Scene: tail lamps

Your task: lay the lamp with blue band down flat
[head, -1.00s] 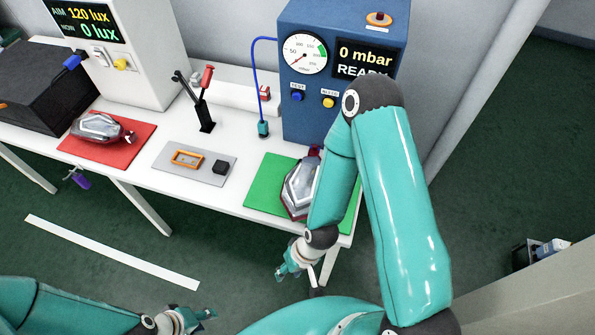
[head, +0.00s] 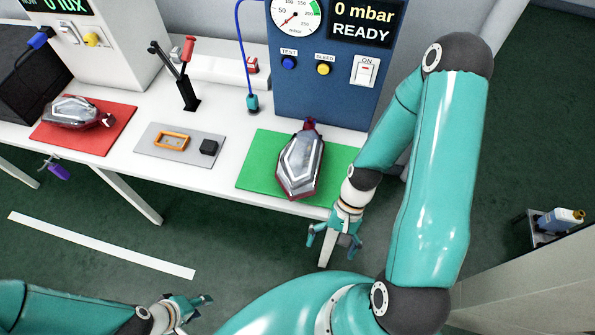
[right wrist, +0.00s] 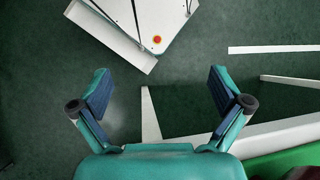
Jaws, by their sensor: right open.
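One tail lamp (head: 300,165) with a clear faceted lens and dark red edges lies on the green mat (head: 256,160), its narrow end toward the blue machine. A similar lamp (head: 75,112) lies on the red mat (head: 105,140) at the left. I cannot make out a blue band on either. My right gripper (head: 334,244) is open and empty, off the table's front edge, right of and nearer than the green mat. In the right wrist view its two fingers (right wrist: 160,75) are spread over the floor. My left gripper (head: 197,312) appears open and empty, low in front of the table.
A blue machine (head: 330,85) reading 0 mbar stands behind the green mat. A grey plate (head: 160,151) with an orange frame (head: 171,141) and a black block (head: 208,147) lies between the mats. Levers (head: 186,80) stand behind it. A purple-handled tool (head: 59,170) hangs at the front edge.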

